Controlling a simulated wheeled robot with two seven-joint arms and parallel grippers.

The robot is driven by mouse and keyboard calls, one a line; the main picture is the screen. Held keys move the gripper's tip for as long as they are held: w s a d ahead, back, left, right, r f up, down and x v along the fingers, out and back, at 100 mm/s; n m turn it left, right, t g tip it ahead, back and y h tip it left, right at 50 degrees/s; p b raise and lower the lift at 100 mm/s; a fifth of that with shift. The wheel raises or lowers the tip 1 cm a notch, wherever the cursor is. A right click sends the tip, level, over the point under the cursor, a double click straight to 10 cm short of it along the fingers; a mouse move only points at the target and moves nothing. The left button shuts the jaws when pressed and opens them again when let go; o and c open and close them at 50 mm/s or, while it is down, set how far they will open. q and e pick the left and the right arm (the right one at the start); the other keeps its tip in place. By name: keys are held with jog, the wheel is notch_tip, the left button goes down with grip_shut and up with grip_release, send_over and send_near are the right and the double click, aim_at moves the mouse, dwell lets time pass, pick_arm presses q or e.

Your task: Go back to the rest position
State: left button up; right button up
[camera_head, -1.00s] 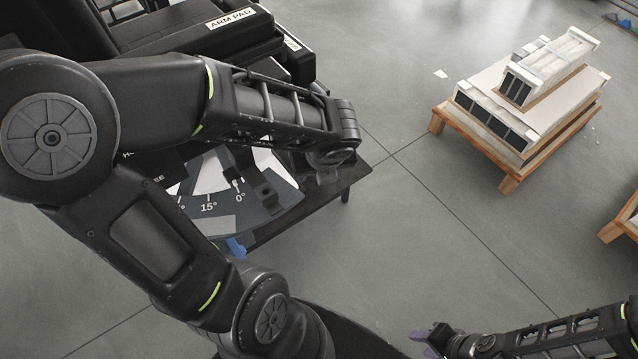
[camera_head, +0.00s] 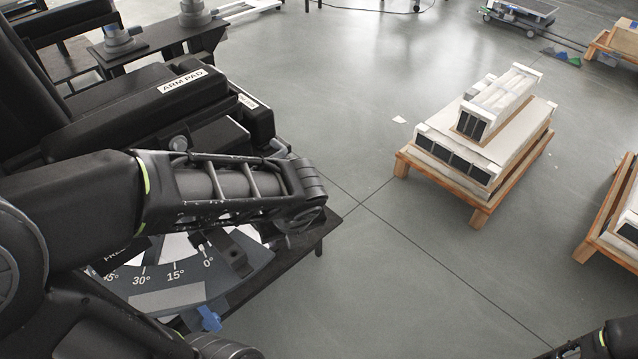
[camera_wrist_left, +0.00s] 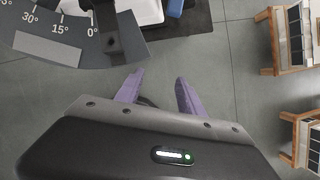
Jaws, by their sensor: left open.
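My left gripper (camera_wrist_left: 158,92) shows in the left wrist view with its two purple fingers apart and nothing between them. It is over grey floor, beside the dark angle plate marked with degrees (camera_wrist_left: 48,46). In the head view my black left arm crosses the left side, above the same angle plate (camera_head: 165,299); its fingers are hidden there. A piece of my right arm shows at the bottom right corner of the head view, and its fingers are out of frame.
A black bench with an arm pad (camera_head: 150,105) stands at the left. A wooden pallet (camera_head: 478,217) with stacked white filter-like boxes (camera_head: 486,130) stands at the right, with another loaded pallet (camera_head: 587,252) at the right edge. Open grey floor (camera_head: 400,275) lies between bench and pallets.

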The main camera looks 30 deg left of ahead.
pick_arm(q)
jog(key=w+d+f+n+t+h+p, duration=0.1)
jog(key=w+d+f+n+h, duration=0.35)
jog(key=d+n, duration=0.5)
jog(key=w+d+f+n+t+h+p, duration=0.1)
jog(key=w+d+f+n+h, duration=0.3)
jog(key=d+n, duration=0.55)
jog(key=s+d+f+n+g+p, duration=0.1)
jog(key=s+f+n+g, duration=0.1)
jog(key=s+f+n, duration=0.2)
jog(key=s+d+f+n+g+p, duration=0.1)
jog(key=s+f+n, duration=0.3)
jog(key=s+f, duration=0.7)
jog(key=shift+s+d+f+n+g+y+p, duration=0.35)
jog(key=shift+f+g+p, duration=0.25)
jog(key=shift+f, duration=0.2)
